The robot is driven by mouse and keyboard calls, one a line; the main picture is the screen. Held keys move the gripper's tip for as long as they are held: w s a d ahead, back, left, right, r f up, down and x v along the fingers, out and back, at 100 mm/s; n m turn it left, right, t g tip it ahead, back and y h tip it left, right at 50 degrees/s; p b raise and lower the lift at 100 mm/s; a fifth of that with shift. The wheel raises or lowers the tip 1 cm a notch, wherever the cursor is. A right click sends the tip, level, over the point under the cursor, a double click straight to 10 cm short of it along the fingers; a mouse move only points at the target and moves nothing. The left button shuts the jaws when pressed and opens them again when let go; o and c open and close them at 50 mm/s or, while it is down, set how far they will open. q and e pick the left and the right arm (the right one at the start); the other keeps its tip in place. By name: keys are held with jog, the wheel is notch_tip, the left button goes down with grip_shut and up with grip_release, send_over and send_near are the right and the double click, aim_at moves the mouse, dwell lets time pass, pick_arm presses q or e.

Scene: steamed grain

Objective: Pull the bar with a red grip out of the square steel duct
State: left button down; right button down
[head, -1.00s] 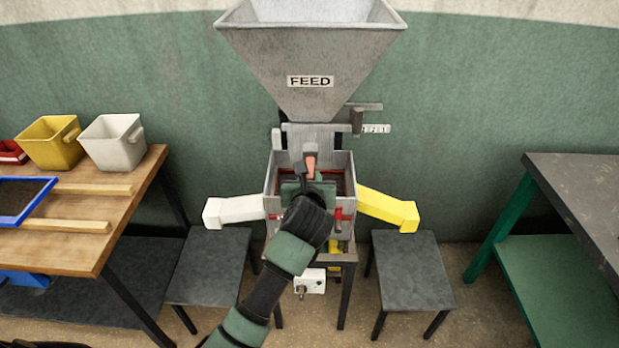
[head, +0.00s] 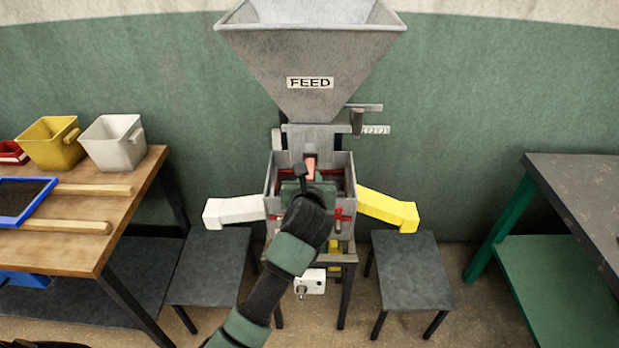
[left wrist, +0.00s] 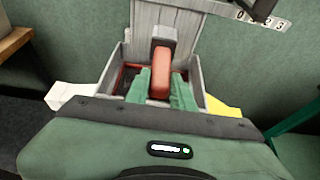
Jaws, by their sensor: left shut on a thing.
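The red grip (head: 310,168) of the bar shows in front of the square steel duct (head: 312,137), under the hopper. In the left wrist view the red grip (left wrist: 160,75) stands between my fingers, with a grey steel part (left wrist: 163,40) behind it at the duct's face. My left gripper (head: 309,183) is shut on the red grip, over the open grey box (head: 270,180). How far the bar sits inside the duct is hidden. My right gripper is not in view.
The FEED hopper (head: 310,50) stands above. A white spout (head: 232,210) and a yellow spout (head: 388,208) stick out on either side over dark stools. A wooden table (head: 90,245) with bins is at left, a dark bench (head: 580,180) at right.

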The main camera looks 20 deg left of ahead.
pick_arm(q)
jog(key=shift+r, duration=0.1)
jog(key=s+d+p, duration=0.2)
jog(key=s, duration=0.7)
jog(key=shift+s+d, duration=0.3)
jog(key=shift+d, duration=0.05)
dwell(0.5)
jog(key=c, duration=1.1)
grip_release()
